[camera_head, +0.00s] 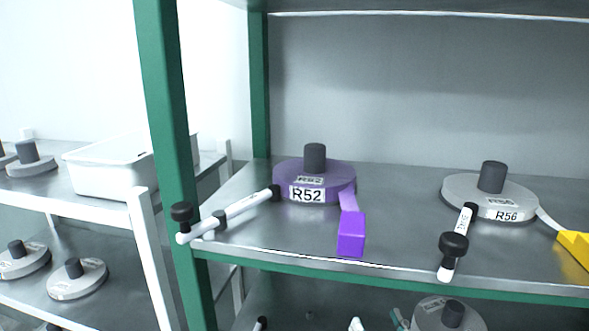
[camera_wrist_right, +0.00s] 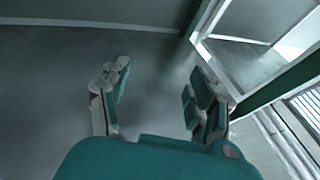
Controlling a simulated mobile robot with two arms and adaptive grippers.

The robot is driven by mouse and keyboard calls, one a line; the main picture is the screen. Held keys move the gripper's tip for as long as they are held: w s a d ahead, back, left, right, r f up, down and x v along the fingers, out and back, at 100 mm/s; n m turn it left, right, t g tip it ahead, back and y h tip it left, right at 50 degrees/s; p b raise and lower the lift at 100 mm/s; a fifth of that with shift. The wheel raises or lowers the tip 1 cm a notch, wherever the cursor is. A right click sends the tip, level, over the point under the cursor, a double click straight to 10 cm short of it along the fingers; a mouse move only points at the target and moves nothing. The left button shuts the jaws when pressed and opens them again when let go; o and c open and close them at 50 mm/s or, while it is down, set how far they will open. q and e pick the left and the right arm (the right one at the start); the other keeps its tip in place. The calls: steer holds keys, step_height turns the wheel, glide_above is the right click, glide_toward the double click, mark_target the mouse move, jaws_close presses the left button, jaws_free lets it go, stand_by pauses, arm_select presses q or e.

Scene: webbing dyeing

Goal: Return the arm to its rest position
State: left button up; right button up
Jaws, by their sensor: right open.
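My right gripper (camera_wrist_right: 160,72) is open in the right wrist view. Its two teal and grey fingers stand apart with nothing between them. In the head view only a small teal and pale part, which looks like this gripper (camera_head: 400,319), shows at the bottom edge below the shelf front. The rest of that arm is out of the picture. My left gripper is not in view.
A steel shelf (camera_head: 290,235) with green posts holds a purple reel (camera_head: 285,175) labelled R52 and a grey reel (camera_head: 455,188) labelled R56. White rods (camera_head: 245,206) stick out past the front edge. A white bin (camera_head: 105,176) stands on the left rack.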

steer(key=s+a+f+n+g+y, duration=0.1)
steer(key=s+a+f+n+g, duration=0.15)
steer(key=s+f+g, duration=0.35)
steer(key=s+a+f+n+g+y, duration=0.2)
steer(key=s+a+f+g, duration=0.15)
steer(key=f, duration=0.35)
steer(key=s+d+f+m+g+h, duration=0.6)
steer(key=s+d+f+g+h, duration=0.25)
steer(key=s+d+f, duration=0.35)
step_height(320, 180, down, 25)
steer(key=s, duration=0.2)
steer(key=s+d+f+g, duration=0.2)
steer(key=s+f, duration=1.4)
steer(key=shift+s+d, duration=0.25)
steer(key=shift+d, duration=0.05)
